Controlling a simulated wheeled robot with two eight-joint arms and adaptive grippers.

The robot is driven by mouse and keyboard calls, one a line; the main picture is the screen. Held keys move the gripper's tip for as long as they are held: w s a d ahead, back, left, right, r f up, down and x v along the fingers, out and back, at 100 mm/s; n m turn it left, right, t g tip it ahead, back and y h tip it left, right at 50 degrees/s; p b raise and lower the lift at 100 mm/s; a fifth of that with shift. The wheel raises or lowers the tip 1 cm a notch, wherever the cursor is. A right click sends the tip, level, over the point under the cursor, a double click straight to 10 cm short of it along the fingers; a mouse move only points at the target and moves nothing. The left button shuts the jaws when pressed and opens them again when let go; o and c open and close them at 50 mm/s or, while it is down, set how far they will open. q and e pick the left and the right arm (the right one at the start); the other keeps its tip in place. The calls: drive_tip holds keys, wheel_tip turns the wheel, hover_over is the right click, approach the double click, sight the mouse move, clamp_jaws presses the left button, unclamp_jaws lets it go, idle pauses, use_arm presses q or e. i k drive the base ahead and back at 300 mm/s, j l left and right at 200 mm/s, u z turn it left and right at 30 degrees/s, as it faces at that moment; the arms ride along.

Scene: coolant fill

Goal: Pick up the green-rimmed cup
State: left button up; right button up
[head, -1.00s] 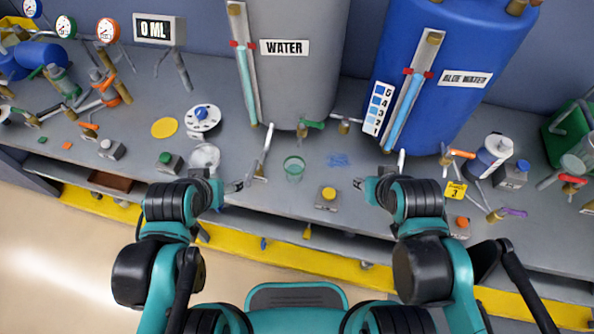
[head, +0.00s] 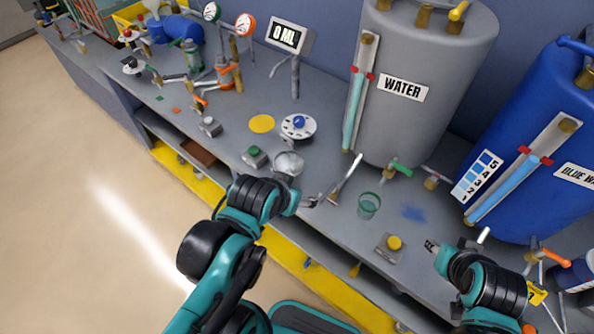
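The green-rimmed cup (head: 368,205) is a clear cup standing upright on the grey bench, in front of the grey WATER tank. My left gripper (head: 314,202) is to the left of the cup, apart from it, over the bench's front part; its small fingers look parted and empty. My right gripper (head: 431,246) is to the right of and nearer than the cup, beyond the yellow button; its fingers look parted with nothing between them. Nothing hides the cup.
A clear, pale-rimmed vessel (head: 289,163) stands behind my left wrist. A yellow button box (head: 391,246) sits in front of the cup, a blue patch (head: 413,212) to its right. The WATER tank (head: 420,90) with a green-handled tap (head: 398,168) stands behind. A metal lever (head: 346,177) rises left of the cup.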

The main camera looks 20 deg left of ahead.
sight(369, 202)
drive_tip(key=j+z, duration=0.25)
drive_tip(key=j, duration=0.15)
drive_tip(key=k+j+z, duration=0.15)
drive_tip(key=j+z, duration=0.15)
drive_tip(key=k+j+z, duration=0.1)
drive_tip(key=j+z, duration=0.15)
drive_tip(key=j, duration=0.25)
drive_tip(key=k+j+z, duration=0.25)
drive_tip(key=i+j, duration=0.1)
